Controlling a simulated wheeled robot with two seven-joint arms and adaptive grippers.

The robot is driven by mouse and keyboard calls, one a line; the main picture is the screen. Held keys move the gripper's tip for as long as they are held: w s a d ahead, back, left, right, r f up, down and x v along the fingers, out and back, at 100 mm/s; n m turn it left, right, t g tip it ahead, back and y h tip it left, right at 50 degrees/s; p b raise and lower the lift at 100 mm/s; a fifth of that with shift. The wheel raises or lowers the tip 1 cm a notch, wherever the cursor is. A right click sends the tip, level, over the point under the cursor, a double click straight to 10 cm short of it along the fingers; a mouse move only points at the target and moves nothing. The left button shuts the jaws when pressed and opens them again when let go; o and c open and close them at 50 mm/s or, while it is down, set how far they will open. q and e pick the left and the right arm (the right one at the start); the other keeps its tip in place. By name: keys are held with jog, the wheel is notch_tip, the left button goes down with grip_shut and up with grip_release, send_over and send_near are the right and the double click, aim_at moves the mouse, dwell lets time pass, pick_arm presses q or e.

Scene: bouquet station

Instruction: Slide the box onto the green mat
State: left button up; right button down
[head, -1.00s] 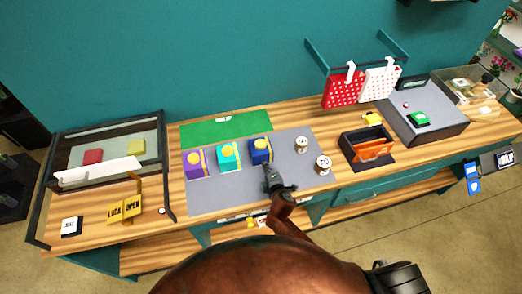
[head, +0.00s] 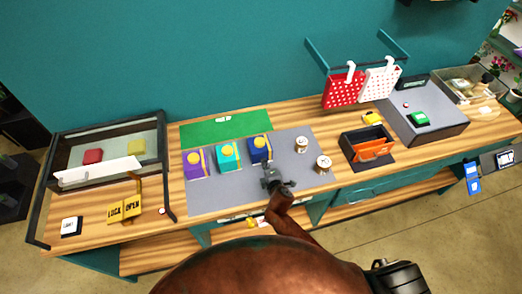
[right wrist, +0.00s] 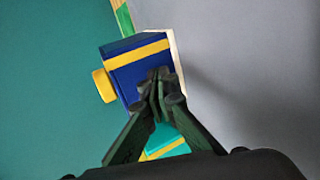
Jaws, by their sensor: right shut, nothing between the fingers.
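Three boxes with yellow knobs stand in a row on the grey mat (head: 230,198): a purple box (head: 193,166), a teal box (head: 229,158) and a dark blue box (head: 257,153). The green mat (head: 205,133) lies behind them, bare except for a small white label. My right gripper (head: 267,168) is shut and empty, at the front of the dark blue box. In the right wrist view the closed fingertips (right wrist: 157,82) overlap the dark blue box (right wrist: 125,75), close to or touching it; I cannot tell which. My left gripper is not in view.
Two white cans (head: 323,163) stand right of the blue box. A dark open box with an orange insert (head: 372,148) is further right. Red and white perforated baskets (head: 343,92) hang behind. A glass-lidded case (head: 100,150) is at left.

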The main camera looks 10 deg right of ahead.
jog(key=shift+w, duration=1.05)
jog(key=shift+w, duration=0.1)
jog(key=shift+w+a+b, duration=0.1)
jog(key=shift+w+b, duration=0.35)
jog(key=shift+w, duration=1.45)
jog(key=shift+w+b, duration=0.55)
jog(key=shift+w, duration=1.45)
jog(key=shift+w, duration=0.15)
jog(key=shift+w+a+b, duration=0.1)
jog(key=shift+w+b, duration=0.7)
jog(key=shift+w, duration=1.05)
